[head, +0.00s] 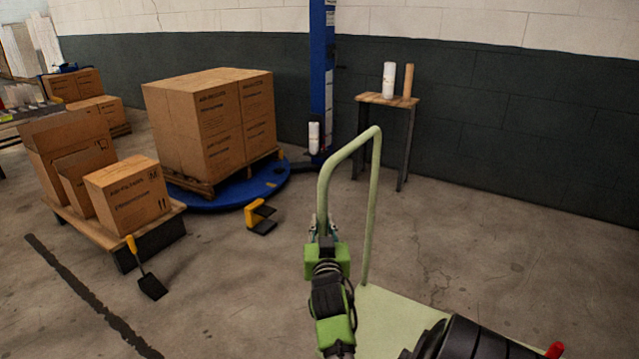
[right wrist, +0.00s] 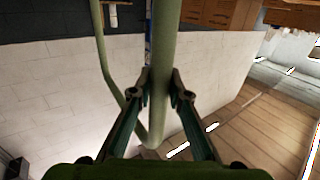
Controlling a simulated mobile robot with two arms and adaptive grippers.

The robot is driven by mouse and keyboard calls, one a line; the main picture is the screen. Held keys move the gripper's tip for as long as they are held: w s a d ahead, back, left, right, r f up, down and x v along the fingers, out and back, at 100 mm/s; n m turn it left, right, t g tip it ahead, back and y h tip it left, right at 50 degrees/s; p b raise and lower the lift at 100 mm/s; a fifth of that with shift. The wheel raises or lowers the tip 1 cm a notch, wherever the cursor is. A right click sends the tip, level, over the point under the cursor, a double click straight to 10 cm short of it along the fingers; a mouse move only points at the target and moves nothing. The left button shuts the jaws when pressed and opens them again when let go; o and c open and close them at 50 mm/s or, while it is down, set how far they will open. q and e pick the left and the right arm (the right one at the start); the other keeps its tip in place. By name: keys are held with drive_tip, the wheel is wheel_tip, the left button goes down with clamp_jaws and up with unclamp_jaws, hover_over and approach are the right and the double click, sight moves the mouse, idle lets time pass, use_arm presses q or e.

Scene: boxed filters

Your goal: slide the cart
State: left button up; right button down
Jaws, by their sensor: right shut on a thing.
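The cart is pale green, with a flat deck (head: 395,318) low at the bottom of the head view and an upright loop handle (head: 370,200) rising from it. My right gripper (head: 322,225) is at the left post of the handle. In the right wrist view the gripper (right wrist: 160,90) has its two fingers on either side of the green handle tube (right wrist: 162,50), shut on it. The near part of the deck is hidden by my own arm and body. My left gripper is not in view.
Large boxes (head: 205,125) stand on a pallet on a blue round turntable (head: 230,195). A low platform (head: 150,235) with cartons is at left. A small table (head: 385,100) stands by the wall. Floor at right is clear.

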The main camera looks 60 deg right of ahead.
sight(323, 193)
idle(0.4)
drive_tip(key=c, duration=1.9)
unclamp_jaws()
drive_tip(key=shift+r, duration=0.1)
wheel_tip(323, 193, up, 10)
drive_tip(key=shift+f, duration=0.1)
